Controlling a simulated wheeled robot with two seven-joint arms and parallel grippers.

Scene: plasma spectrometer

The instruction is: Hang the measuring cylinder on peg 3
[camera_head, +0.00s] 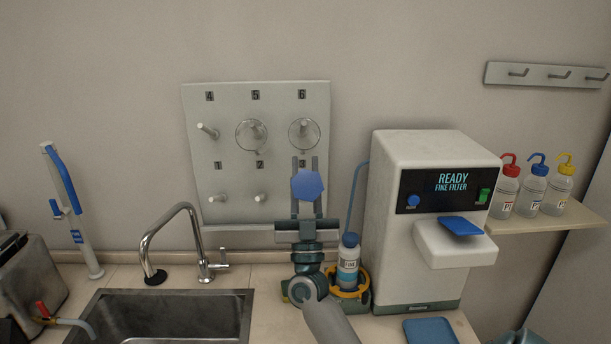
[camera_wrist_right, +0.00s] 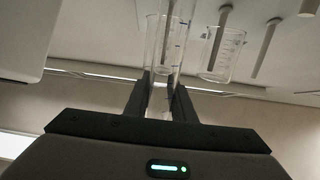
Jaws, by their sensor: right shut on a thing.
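My right gripper (camera_head: 307,170) is in front of the lower right of the grey pegboard (camera_head: 228,140). It is shut on the measuring cylinder, whose blue hexagonal base (camera_head: 307,186) faces the head camera. In the right wrist view the clear cylinder (camera_wrist_right: 166,50) with blue marks stands between the fingers (camera_wrist_right: 160,100). Label 3 and its peg are mostly hidden behind the gripper in the head view. I cannot tell whether the cylinder touches the peg. My left gripper is not in view.
Pegs 1 (camera_head: 217,198), 2 (camera_head: 260,197) and 4 (camera_head: 208,131) are bare. Round glassware hangs at 5 (camera_head: 251,135) and 6 (camera_head: 304,134). A beaker (camera_wrist_right: 222,55) shows beside the cylinder in the wrist view. The white instrument (camera_head: 390,160), blue-capped bottle (camera_head: 348,262), faucet (camera_head: 187,207) and sink are nearby.

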